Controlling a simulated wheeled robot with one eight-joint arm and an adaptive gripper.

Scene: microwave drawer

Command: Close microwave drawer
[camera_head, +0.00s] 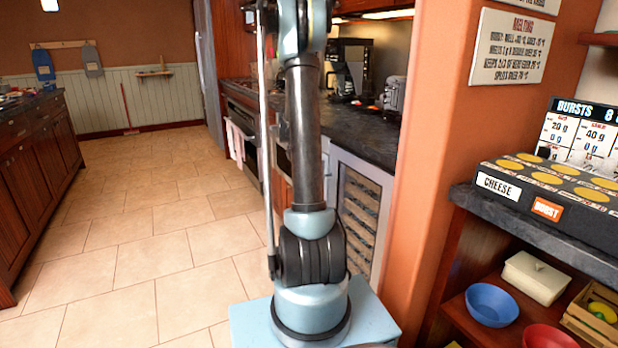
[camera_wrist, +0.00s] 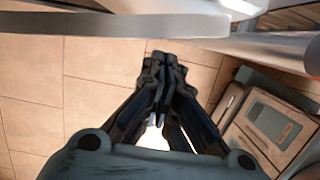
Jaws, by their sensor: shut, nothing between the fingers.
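My gripper (camera_wrist: 163,65) shows in the wrist view with its two dark fingers together and nothing between them. A long pale grey edge (camera_wrist: 110,22) crosses the top of that view, just beyond the fingertips. A rounded silvery bar (camera_wrist: 275,46) runs to the right edge. I cannot tell whether these belong to the microwave drawer, or whether they touch the gripper. In the head view my upright arm covers part of the counter front, and my gripper is out of sight.
A glass-fronted rack cabinet (camera_head: 362,212) stands under the dark counter (camera_head: 375,135), behind my arm. An oven (camera_head: 243,130) with a towel (camera_head: 236,143) is farther back. An orange pillar (camera_head: 440,150) and shelves are on the right. The tiled floor (camera_head: 150,230) is open on the left.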

